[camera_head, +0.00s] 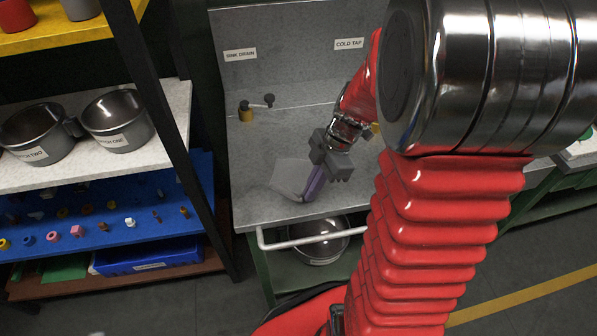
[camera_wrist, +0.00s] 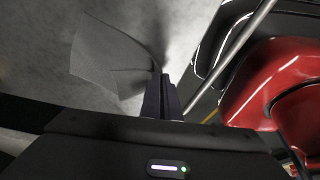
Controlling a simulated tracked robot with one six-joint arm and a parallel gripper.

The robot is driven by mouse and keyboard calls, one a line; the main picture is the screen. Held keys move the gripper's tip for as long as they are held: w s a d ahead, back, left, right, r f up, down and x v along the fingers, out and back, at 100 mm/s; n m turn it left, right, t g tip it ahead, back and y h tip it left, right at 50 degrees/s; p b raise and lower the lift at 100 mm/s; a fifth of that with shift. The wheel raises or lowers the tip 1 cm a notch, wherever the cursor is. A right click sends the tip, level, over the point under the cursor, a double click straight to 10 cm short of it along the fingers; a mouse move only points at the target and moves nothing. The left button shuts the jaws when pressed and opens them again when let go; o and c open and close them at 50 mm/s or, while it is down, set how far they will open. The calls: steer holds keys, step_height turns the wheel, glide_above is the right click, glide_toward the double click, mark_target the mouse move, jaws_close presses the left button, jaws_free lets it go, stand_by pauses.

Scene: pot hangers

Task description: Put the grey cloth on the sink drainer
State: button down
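The grey cloth (camera_head: 288,176) is on the grey worktop, left of my gripper (camera_head: 311,193). Its right part looks creased and raised against my purple fingers. In the wrist view the cloth (camera_wrist: 95,52) spreads up and left, and a fold runs to the tips of my gripper (camera_wrist: 162,82). The fingers are close together and appear to pinch the cloth's edge; the exact contact is hard to see. The gripper points down, low over the worktop's front part. I cannot pick out a distinct sink drainer; the grey worktop (camera_head: 255,150) has a back panel with labels.
A white rail (camera_head: 300,240) runs along the worktop's front edge, with a metal bowl (camera_head: 318,245) below. Small yellow and dark fittings (camera_head: 246,111) stand at the back left. A shelf rack at left holds pots (camera_head: 117,120). My red arm hides the worktop's right side.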

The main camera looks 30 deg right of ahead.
steer(key=shift+s, duration=0.15)
steer(key=c, duration=2.5)
jaws_free()
steer(key=o, duration=0.9)
steer(key=shift+o, duration=0.2)
steer(key=shift+s+a+r+p, duration=0.1)
steer(key=shift+s+r+p, duration=0.1)
steer(key=shift+r+p, duration=0.45)
steer(key=shift+s+r, duration=0.35)
steer(key=shift+r, duration=0.45)
step_height(320, 180, up, 7)
steer(key=s, duration=0.3)
steer(key=shift+a, duration=0.4)
